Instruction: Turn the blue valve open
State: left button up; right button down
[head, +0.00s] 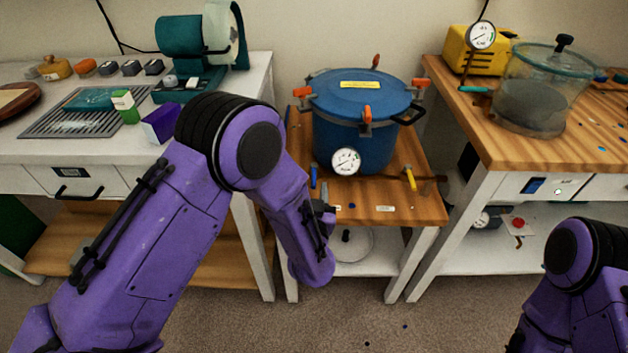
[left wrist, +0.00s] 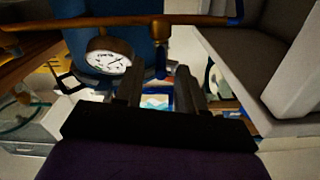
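The blue valve (head: 313,177) is a small blue handle at the lower left front of the blue pressure pot (head: 352,135). In the left wrist view a blue upright piece that looks like its handle (left wrist: 160,58) stands in line with the gap between my fingers. My left gripper (head: 325,196) is close in front of the pot, just right of and below the valve. Its two dark fingers (left wrist: 157,84) are apart with nothing clearly between them; I cannot tell whether they touch the handle. My right gripper is outside the frame.
The pot stands on a low wooden-topped table (head: 360,212). A gauge (head: 345,161) sits right of the blue valve, and a yellow valve (head: 410,178) is further right. A taller bench with a clear chamber (head: 535,95) stands right; a white bench (head: 85,147) stands left.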

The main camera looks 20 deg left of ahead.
aim_at(314, 180)
pick_arm(q)
jog(key=shift+x, duration=1.8)
grip_shut()
